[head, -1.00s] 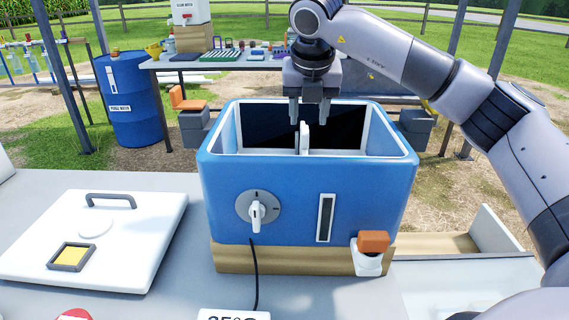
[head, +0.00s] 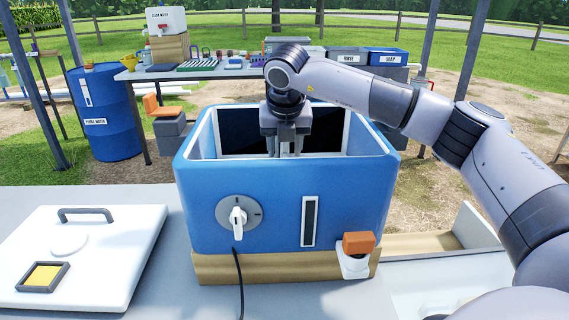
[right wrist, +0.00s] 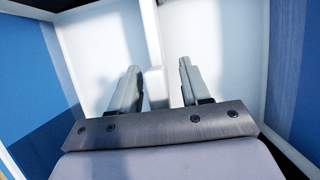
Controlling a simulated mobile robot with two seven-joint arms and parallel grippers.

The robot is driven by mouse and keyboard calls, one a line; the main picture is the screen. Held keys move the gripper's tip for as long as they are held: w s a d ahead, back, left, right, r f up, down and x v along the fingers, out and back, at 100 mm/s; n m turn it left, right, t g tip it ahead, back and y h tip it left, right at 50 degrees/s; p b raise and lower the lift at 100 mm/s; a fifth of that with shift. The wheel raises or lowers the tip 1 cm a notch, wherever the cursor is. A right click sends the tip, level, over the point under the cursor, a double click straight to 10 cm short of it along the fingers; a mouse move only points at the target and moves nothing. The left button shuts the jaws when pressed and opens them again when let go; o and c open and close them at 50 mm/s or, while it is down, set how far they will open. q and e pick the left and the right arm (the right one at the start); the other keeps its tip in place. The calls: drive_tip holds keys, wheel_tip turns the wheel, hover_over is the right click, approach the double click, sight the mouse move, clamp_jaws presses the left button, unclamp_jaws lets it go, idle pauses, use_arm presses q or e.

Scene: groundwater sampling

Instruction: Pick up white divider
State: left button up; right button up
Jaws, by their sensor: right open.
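The white divider (right wrist: 155,80) stands upright inside the blue box (head: 284,200). In the right wrist view its upper part shows between the two fingers of my right gripper (right wrist: 160,82). The fingers are open, one on each side of the divider, with a visible gap on the right side; contact on the left side cannot be told. In the head view my right gripper (head: 288,150) points down into the open top of the box, and the divider is mostly hidden behind the gripper and the front wall. My left gripper is not in view.
A white lid (head: 115,235) with a grey handle lies on the table to the left of the box. An orange-topped drain fitting (head: 358,243) sticks out at the box's lower right. The box walls stand close around my right gripper. A blue barrel (head: 105,112) stands behind.

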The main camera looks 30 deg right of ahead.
clamp_jaws()
drive_tip(key=shift+r, duration=0.15)
